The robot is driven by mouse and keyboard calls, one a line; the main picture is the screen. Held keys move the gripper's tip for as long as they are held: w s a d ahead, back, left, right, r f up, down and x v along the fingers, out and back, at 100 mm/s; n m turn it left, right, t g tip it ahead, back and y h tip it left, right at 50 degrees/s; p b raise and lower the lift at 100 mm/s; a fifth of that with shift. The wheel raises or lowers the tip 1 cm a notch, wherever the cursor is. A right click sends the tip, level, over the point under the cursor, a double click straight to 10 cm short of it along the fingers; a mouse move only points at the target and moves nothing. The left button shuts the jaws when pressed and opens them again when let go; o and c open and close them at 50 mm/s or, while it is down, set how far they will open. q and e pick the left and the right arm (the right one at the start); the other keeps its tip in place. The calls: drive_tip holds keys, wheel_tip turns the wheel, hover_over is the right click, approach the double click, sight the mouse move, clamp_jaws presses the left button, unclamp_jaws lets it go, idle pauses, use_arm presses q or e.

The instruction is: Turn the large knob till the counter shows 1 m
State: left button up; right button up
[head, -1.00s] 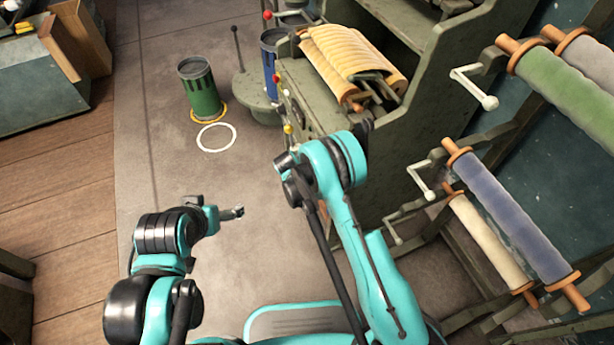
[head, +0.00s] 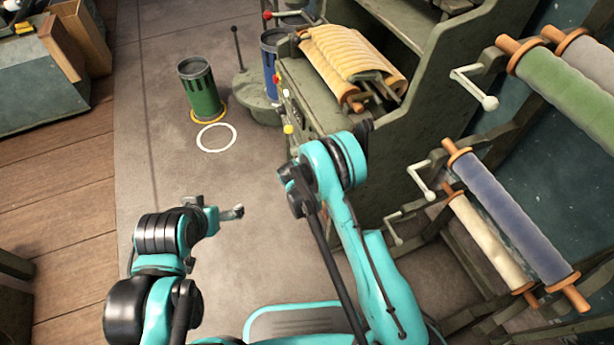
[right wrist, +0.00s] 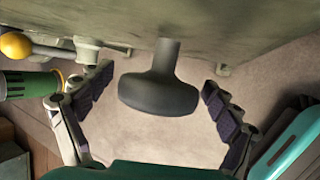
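A large dark knob (right wrist: 158,94) on a short stem sticks out from the grey-green machine panel (right wrist: 240,25) in the right wrist view. My right gripper (right wrist: 157,82) is open, with one finger on each side of the knob and a visible gap to both. In the head view my right arm hides the knob and the right gripper. My left gripper (head: 232,212) is over the floor, away from the machine; its fingers are too small to read. No counter reading can be made out in either view.
A yellow ball-ended lever (right wrist: 16,45) stands left of the knob. The grey-green machine (head: 400,145) carries a cream roll (head: 350,60). A rack with coloured rolls (head: 510,225) is at the right. A green bin (head: 202,92) stands on the floor near a white ring (head: 216,137).

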drive_tip(key=v, duration=1.2)
idle(0.5)
